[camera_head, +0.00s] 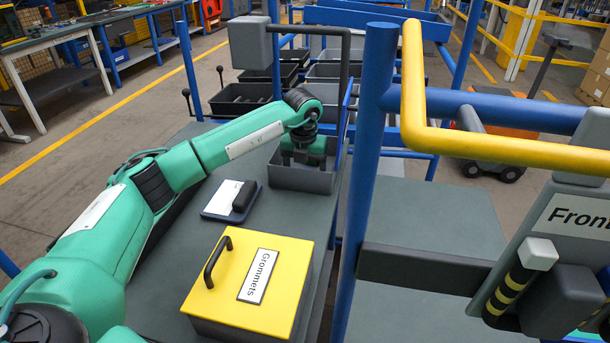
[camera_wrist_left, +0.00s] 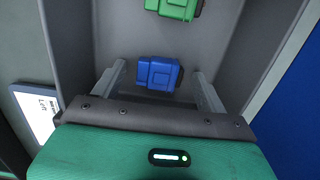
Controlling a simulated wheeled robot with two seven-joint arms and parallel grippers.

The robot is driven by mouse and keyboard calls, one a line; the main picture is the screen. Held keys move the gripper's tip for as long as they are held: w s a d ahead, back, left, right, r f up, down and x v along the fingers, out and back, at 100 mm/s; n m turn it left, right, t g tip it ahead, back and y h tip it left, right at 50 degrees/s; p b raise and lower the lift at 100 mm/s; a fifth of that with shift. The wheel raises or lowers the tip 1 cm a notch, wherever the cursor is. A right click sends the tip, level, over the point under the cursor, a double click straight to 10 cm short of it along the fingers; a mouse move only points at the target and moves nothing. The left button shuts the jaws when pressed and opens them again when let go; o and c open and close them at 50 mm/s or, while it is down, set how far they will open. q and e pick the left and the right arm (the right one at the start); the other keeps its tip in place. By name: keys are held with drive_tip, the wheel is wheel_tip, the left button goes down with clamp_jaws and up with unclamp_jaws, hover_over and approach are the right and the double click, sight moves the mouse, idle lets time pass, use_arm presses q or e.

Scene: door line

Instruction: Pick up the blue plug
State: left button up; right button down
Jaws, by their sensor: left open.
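The blue plug (camera_wrist_left: 158,74) lies on the floor of a grey bin (camera_wrist_left: 115,30) in the left wrist view, between the two fingers of my left gripper (camera_wrist_left: 158,90). The fingers are open, with a gap on each side of the plug. In the head view my left gripper (camera_head: 305,160) points down into the grey bin (camera_head: 300,180) on the workbench, and the plug is hidden there. My right gripper is not in view.
A green plug (camera_wrist_left: 175,8) lies farther along the same bin. A yellow-lidded Grommets box (camera_head: 255,280) and a small board with a dark handle (camera_head: 218,204) sit on the bench. A blue post (camera_head: 365,150) stands close to the bin's right.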

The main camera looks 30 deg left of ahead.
use_arm(q)
drive_tip(key=c, duration=1)
drive_tip(key=shift+c, duration=0.2)
